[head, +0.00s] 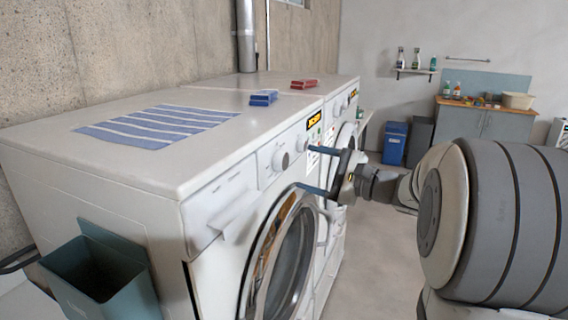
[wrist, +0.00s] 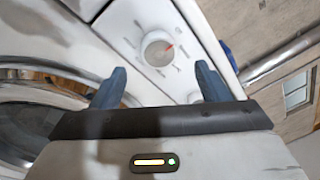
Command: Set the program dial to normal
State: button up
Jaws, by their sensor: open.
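The white front-loading washing machine (head: 222,215) stands at the left in the head view, with a round program dial (head: 280,160) on its front panel. A second knob (head: 301,142) sits to the right of it. My gripper (head: 303,167) is open and empty in front of the panel. In the wrist view its blue fingertips (wrist: 160,70) stand apart on either side just below the dial. I cannot tell the exact gap to it.
The round door (head: 290,255) is below the panel. A striped cloth (head: 158,126), a blue item (head: 263,98) and a red item (head: 305,84) lie on the machine tops. A teal bin (head: 100,280) hangs at the near side. The floor to the right shows free room.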

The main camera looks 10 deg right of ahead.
aim_at(285, 161)
jog(key=p+x, duration=0.1)
jog(key=x, duration=0.5)
jog(key=shift+w+a+f, duration=0.1)
jog(key=shift+a, duration=0.1)
jog(key=shift+c, duration=0.2)
jog(key=c, duration=0.9)
jog(key=shift+a, duration=0.2)
jog(key=shift+d, duration=0.15)
jog(key=shift+p, duration=0.3)
